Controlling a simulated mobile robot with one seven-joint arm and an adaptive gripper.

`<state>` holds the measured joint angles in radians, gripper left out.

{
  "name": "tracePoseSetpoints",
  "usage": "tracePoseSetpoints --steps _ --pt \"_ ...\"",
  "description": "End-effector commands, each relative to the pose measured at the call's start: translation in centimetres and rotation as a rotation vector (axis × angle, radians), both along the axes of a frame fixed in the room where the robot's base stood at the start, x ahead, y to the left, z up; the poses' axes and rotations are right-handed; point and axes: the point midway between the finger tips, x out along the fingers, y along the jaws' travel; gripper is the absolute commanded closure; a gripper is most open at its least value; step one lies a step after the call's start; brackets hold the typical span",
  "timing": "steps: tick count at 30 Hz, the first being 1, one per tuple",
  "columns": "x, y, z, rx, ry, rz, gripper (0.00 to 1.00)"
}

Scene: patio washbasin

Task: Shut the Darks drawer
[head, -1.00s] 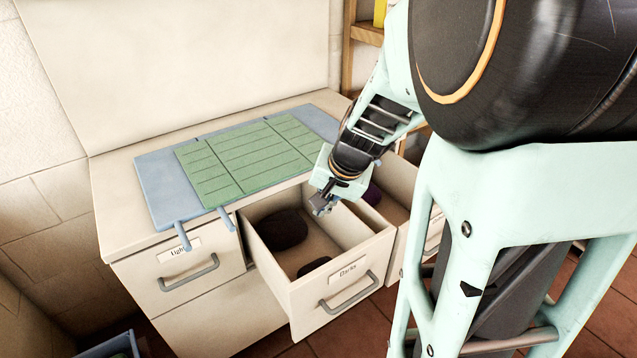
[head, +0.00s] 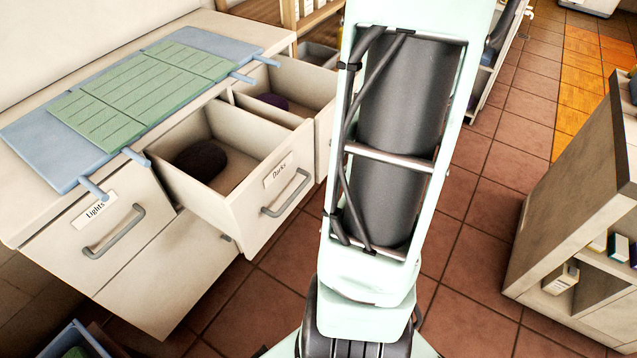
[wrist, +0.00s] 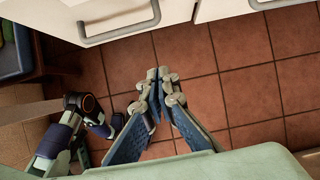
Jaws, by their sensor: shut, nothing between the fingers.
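The Darks drawer (head: 246,205) stands pulled out of the white cabinet in the head view, with its label and grey bar handle (head: 288,195) on the front. A dark rounded bundle (head: 201,160) lies inside it. The drawer's near floor is hidden behind its front. My gripper (wrist: 158,76) shows only in the wrist view, shut and empty over the tiled floor. It is apart from the white drawer fronts at the top of that view. I cannot tell which drawer the handle (wrist: 122,30) there belongs to.
The Lights drawer (head: 120,250) is shut, left of Darks. Another drawer (head: 300,85) stands open beyond, holding a purple item. A green and blue folding board (head: 140,85) lies on top. A blue bin (head: 75,340) is at lower left, a shelf unit (head: 570,215) at right.

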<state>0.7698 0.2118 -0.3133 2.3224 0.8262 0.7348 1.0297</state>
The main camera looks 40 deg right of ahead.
Motion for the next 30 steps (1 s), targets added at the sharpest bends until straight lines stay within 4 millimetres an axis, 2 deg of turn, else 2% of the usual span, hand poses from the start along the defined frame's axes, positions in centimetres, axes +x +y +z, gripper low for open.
tracePoseSetpoints --steps 7,19,21,24,30 --pt "0.7 0.2 -2.3 0.012 0.003 -0.021 1.0" --pt "4.1 1.5 -9.9 0.01 0.003 -0.019 1.0" --pt "5.4 2.0 -8.7 0.007 0.0 -0.013 1.0" --pt "6.6 2.4 -8.5 0.007 0.0 -0.016 1.0" --pt "7.6 2.8 -8.3 0.008 0.001 -0.017 1.0"
